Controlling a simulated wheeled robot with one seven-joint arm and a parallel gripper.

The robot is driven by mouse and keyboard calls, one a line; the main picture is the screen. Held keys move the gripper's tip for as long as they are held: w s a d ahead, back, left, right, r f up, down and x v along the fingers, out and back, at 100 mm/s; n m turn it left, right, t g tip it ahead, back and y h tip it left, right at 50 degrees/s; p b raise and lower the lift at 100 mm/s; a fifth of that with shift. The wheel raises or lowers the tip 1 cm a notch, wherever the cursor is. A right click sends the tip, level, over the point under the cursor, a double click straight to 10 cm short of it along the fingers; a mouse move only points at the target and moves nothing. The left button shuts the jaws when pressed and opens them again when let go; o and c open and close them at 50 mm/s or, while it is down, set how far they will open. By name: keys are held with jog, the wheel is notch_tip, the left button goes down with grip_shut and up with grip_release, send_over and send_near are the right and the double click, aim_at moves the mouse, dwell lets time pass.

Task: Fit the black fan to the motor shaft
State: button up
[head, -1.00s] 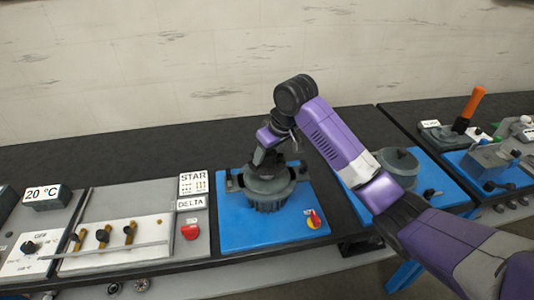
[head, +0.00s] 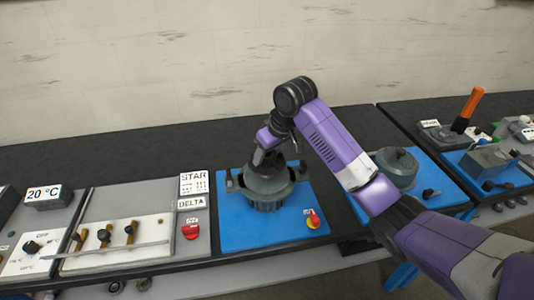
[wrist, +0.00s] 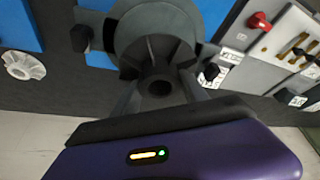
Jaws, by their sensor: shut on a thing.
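The motor (head: 266,190) is a grey round body standing on a blue board. In the wrist view the motor (wrist: 187,22) lies just beyond the fingers. My gripper (head: 263,163) points down over the motor's top; in the wrist view my gripper (wrist: 160,88) is shut on a dark hub with a round hole, which I take as the black fan (wrist: 155,52). The fan overlaps the motor's grey top in that view. The motor shaft is hidden, so I cannot tell whether the fan is on it or above it.
A red-yellow switch (head: 313,218) sits at the board's front right. Another grey machine (head: 397,168) stands right on a blue board. A pale fan-like wheel (wrist: 23,65) lies on the dark tabletop in the wrist view.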

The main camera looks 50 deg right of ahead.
aim_at(272, 157)
jog(key=shift+f+b, duration=1.1)
jog(key=shift+f, duration=1.25)
jog(key=o, duration=1.6)
jog(key=shift+o, duration=0.2)
jog(key=shift+b+v, duration=0.65)
jog(key=shift+v, duration=3.25)
